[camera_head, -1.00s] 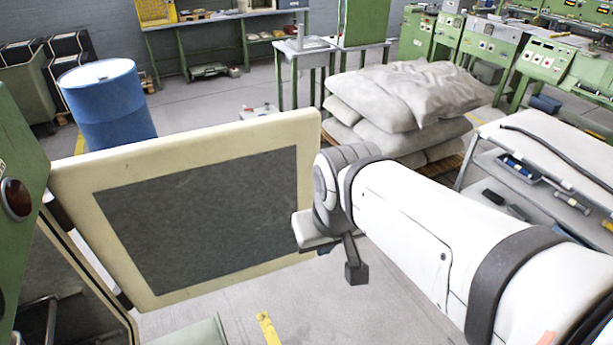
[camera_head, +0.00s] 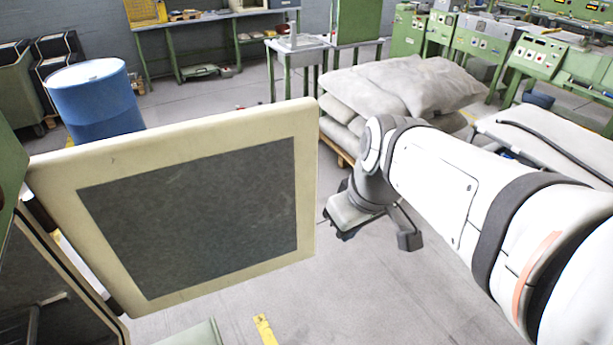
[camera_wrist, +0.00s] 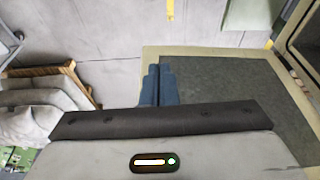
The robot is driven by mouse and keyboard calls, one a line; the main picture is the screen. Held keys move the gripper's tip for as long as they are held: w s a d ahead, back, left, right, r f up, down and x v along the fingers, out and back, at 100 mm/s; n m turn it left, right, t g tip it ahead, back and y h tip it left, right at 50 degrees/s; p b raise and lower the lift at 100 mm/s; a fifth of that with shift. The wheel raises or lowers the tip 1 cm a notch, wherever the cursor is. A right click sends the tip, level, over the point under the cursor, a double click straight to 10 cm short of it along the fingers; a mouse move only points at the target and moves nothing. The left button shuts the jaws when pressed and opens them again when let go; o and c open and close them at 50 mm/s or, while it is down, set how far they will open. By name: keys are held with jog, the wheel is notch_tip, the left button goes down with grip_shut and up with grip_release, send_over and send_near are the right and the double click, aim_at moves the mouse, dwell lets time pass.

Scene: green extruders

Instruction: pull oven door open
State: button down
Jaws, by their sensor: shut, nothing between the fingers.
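The oven door (camera_head: 305,200) is a cream panel with a dark grey inset, and it stands swung wide open from the green oven (camera_head: 12,165) at the left edge. The door's edge and inset also show in the wrist view (camera_wrist: 215,62). My gripper (camera_wrist: 157,80) shows as blue fingers close together, shut and empty, beside the door's free edge in that picture. In the head view my wrist is right of the door with a gap of floor between them. The fingertips are mostly hidden there, and the door's handle is not visible.
A blue drum (camera_head: 97,105) stands behind the door. Grey sacks (camera_head: 400,85) lie piled on a wooden pallet behind my arm. The floor (camera_head: 330,300) in front of the door is clear, with a yellow mark.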

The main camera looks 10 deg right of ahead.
jog(key=w+d+f+n+y+b, duration=0.2)
jog(key=w+f+n+b, duration=0.2)
jog(key=w+n+b, duration=0.25)
jog(key=n+t+y+b, duration=0.2)
jog(key=n+y+b, duration=0.15)
jog(key=n, duration=0.55)
send_near(311, 212)
notch_tip(311, 212, down, 2)
jog(key=s+a, duration=0.1)
jog(key=s, duration=0.1)
jog(key=shift+h, duration=0.35)
jog(key=shift+w+a+f+p, duration=0.1)
jog(key=shift+w+a+p, duration=0.1)
jog(key=shift+w, duration=0.45)
jog(key=shift+w+a+f+p, duration=0.15)
jog(key=shift+w+a, duration=0.1)
jog(key=shift+w, duration=0.35)
jog(key=shift+w+a+f+p, duration=0.1)
jog(key=shift+w+a, duration=0.1)
jog(key=shift+w, duration=0.45)
